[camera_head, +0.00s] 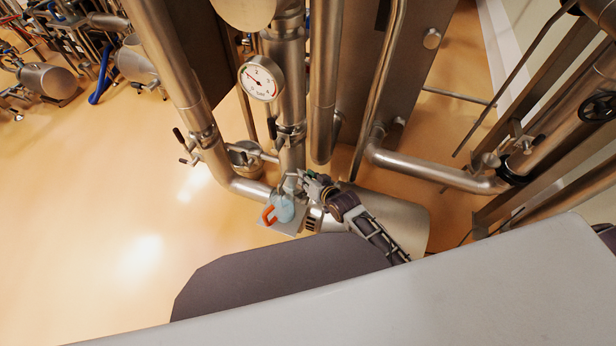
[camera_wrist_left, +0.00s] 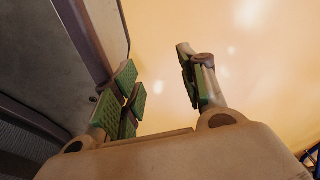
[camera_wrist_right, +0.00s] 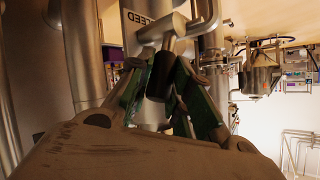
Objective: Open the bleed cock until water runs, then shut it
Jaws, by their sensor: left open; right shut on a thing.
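My right gripper (camera_head: 300,183) is at the foot of the vertical steel pipes in the head view. In the right wrist view my right gripper (camera_wrist_right: 176,85) is shut on a dark handle (camera_wrist_right: 161,72), taken as the bleed cock's handle, with its green pads on either side. A bent steel piece (camera_wrist_right: 155,34) runs just above it. The cock's body is mostly hidden by the gripper. Whether water runs cannot be made out. My left gripper (camera_wrist_left: 160,85) is open and empty in its own wrist view, over bare floor; it is not in the head view.
A pressure gauge (camera_head: 260,79) hangs on the pipework above. A pale blue round thing (camera_head: 283,208) and an orange-red piece (camera_head: 268,215) are just left of my right gripper. A horizontal steel cylinder (camera_head: 403,219) lies beneath my arm. Open floor (camera_head: 90,230) is at left.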

